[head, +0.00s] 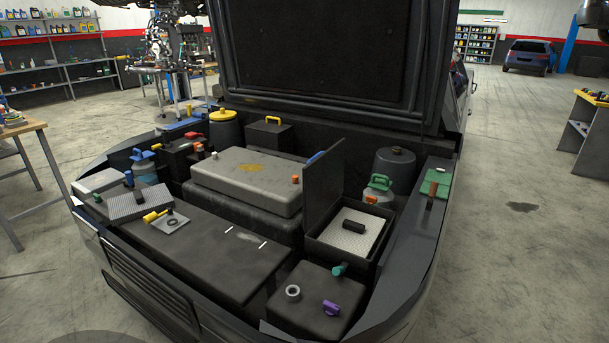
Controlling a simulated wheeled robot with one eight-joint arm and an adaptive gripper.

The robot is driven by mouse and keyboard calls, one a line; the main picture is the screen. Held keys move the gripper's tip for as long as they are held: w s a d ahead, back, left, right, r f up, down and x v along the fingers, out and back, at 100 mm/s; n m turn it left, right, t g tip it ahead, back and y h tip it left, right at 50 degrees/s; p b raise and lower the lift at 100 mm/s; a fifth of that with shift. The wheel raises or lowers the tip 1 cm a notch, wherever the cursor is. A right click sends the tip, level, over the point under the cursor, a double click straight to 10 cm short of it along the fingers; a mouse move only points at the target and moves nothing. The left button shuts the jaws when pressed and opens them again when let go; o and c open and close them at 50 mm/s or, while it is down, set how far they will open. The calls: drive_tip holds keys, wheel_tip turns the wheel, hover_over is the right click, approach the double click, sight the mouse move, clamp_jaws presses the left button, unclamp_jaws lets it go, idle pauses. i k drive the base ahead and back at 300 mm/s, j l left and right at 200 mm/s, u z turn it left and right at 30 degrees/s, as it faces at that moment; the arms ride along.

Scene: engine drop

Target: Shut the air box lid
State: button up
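The air box (342,252) is a black open box on the right side of the engine bay. Its dark lid (323,182) stands up, roughly vertical, along the box's left edge, so the box is open. Inside lies a pale filter panel (367,222) with a black block-shaped grip (353,226) on top. A teal knob (339,269) shows at the box's front side. My gripper does not show in the head view.
The raised hood (325,50) stands behind the bay. A grey engine cover (247,180) is left of the lid. A green-handled container (378,190) is behind the box; a black block with a purple knob (331,308) is in front. A green cloth (436,183) lies on the right fender.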

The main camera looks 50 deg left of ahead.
sight(322, 175)
drive_tip(key=k+j, duration=0.15)
drive_tip(key=j, duration=0.35)
drive_tip(key=k+j, duration=0.2)
drive_tip(key=j, duration=0.3)
drive_tip(key=k+j, duration=0.15)
drive_tip(key=j, duration=0.3)
drive_tip(key=k+j, duration=0.2)
drive_tip(key=j, duration=0.3)
drive_tip(key=k+j, duration=0.15)
drive_tip(key=j, duration=0.35)
drive_tip(key=k+j, duration=0.2)
drive_tip(key=j, duration=0.3)
drive_tip(key=k+j, duration=0.15)
drive_tip(key=j, duration=0.3)
drive_tip(key=k+j, duration=0.2)
drive_tip(key=j, duration=0.3)
